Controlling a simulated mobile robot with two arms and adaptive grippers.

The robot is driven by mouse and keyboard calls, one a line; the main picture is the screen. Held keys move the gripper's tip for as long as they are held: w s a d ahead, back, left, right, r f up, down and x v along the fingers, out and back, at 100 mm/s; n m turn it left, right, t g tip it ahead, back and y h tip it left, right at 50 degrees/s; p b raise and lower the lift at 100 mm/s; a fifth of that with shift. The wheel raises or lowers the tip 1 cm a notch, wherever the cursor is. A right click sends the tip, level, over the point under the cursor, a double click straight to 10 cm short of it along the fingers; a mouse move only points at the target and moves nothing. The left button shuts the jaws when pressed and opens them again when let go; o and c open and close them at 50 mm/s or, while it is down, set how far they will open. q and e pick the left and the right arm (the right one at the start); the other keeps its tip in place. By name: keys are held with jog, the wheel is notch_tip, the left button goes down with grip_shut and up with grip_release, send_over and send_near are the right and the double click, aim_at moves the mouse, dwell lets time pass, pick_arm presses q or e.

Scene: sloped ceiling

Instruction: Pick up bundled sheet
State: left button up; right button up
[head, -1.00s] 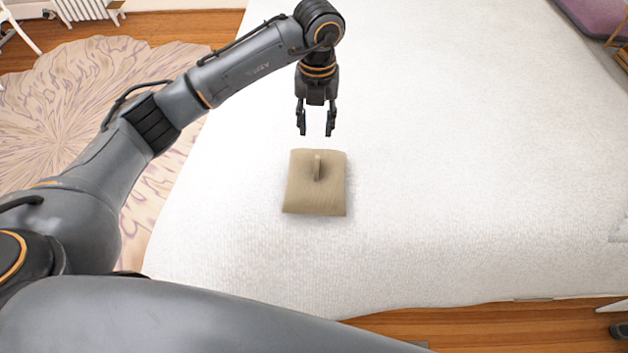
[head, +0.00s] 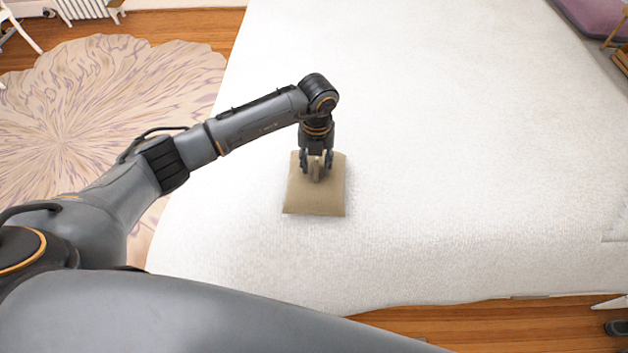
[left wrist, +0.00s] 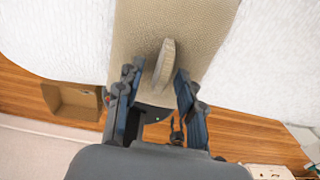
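The bundled sheet (head: 315,200) is a tan, square, cushion-like bundle with a raised tab on top. It lies on the white bed. My left gripper (head: 316,170) is over the sheet's far half, its fingers on either side of the tab. In the left wrist view the sheet (left wrist: 200,35) fills the top middle, and the tab (left wrist: 164,66) stands between the open fingertips (left wrist: 157,75) with gaps on both sides. My right gripper is not in view.
The white bed (head: 450,170) is wide and clear around the sheet. A purple cushion (head: 597,18) lies at the top right. A patterned rug (head: 70,110) and wooden floor are at the left. A radiator (head: 85,8) stands at the back left.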

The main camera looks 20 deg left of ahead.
pick_arm(q)
grip_shut()
jog(key=shift+w+r, duration=0.1)
jog(key=shift+r, duration=0.05)
dwell(0.4)
